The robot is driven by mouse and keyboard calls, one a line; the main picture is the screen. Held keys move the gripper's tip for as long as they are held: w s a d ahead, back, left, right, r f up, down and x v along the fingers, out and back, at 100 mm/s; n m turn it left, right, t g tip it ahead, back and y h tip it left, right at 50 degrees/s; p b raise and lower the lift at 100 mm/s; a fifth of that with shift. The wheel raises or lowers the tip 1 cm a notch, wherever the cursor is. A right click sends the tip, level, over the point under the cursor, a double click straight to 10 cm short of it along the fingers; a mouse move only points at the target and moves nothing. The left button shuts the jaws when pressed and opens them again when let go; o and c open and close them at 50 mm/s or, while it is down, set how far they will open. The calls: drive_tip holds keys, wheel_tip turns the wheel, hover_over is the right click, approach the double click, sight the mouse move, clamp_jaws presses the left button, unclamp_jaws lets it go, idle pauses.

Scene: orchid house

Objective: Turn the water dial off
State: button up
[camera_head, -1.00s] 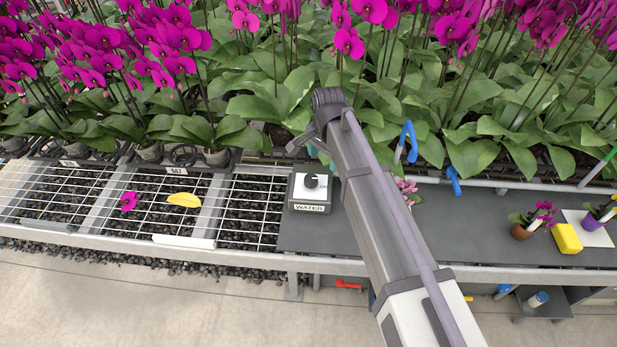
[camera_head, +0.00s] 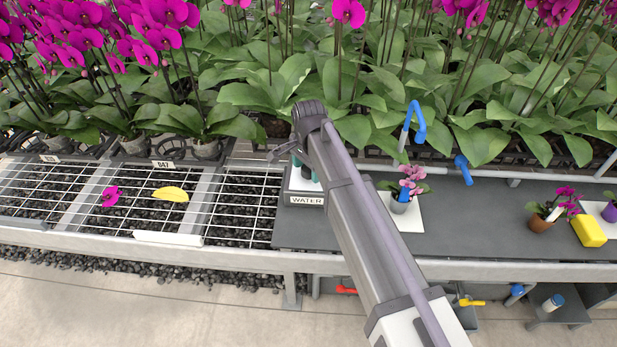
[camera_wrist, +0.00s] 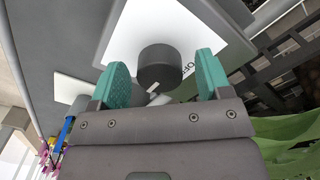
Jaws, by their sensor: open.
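The water dial is a dark round knob (camera_wrist: 159,68) on a white plate (camera_wrist: 128,40) in the wrist view. Part of an "OFF" mark shows beside the knob. My gripper (camera_wrist: 158,80) is open, with one green finger pad on each side of the knob and visible space between pads and knob. In the head view the grey dial box (camera_head: 306,199) with its "WATER" label stands on the bench. My arm and gripper (camera_head: 303,170) hide the knob and most of the plate there. I cannot tell the gap in depth between fingers and knob.
A potted pink orchid (camera_head: 399,204) on a white mat (camera_head: 412,222) stands right of my arm. A yellow sponge (camera_head: 588,231) lies far right. Wire mesh bench (camera_head: 236,222) lies left.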

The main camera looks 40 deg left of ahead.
drive_tip(key=shift+r, duration=0.1)
drive_tip(key=c, duration=0.9)
drive_tip(key=shift+n, duration=0.3)
drive_tip(key=n, duration=0.3)
drive_tip(key=shift+n, duration=0.3)
drive_tip(key=n, duration=1.3)
drive_tip(key=shift+n, duration=0.3)
